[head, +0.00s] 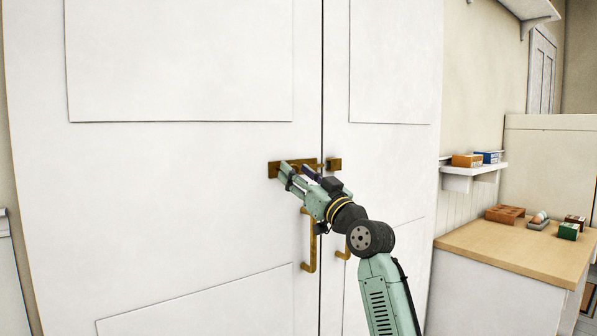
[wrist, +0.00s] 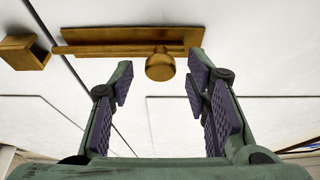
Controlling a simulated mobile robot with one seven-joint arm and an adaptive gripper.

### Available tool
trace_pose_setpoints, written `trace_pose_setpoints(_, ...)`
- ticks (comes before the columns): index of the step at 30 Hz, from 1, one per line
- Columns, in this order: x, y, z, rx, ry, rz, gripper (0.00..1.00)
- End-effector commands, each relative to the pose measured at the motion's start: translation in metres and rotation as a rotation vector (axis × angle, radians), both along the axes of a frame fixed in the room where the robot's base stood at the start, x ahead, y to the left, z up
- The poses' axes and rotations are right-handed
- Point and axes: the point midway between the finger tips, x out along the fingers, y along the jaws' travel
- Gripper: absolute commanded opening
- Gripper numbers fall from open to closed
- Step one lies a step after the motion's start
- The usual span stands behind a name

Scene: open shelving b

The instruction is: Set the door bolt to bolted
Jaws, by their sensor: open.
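The brass door bolt (head: 273,170) is mounted on the left white door. Its plate also shows in the wrist view (wrist: 130,36), with a thin rod (wrist: 85,49) along it and a round knob (wrist: 160,66). The brass keeper (head: 334,164) is on the right door, across the gap; it is at the left in the wrist view (wrist: 22,52). The rod's end lies close to the keeper, and I cannot tell whether it enters. My gripper (head: 294,172) is open in front of the plate. In the wrist view its fingers (wrist: 161,80) stand on either side of the knob, with no clear contact.
Two brass door handles (head: 308,268) (head: 343,254) are below the bolt, near my wrist. At the right are a wood-topped counter (head: 500,248) with several small items and a small wall shelf (head: 470,171) holding boxes. The door faces around the bolt are clear.

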Motion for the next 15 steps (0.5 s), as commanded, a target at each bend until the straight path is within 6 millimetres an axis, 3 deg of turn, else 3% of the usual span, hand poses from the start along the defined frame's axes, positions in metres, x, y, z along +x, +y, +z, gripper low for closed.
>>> trace_pose_setpoints(6,0.0001,0.0006,0.0001,0.000,0.000,0.000,0.43)
trace_pose_setpoints(15,0.0000,0.0005,0.0000,-0.001,-0.001,0.000,0.24)
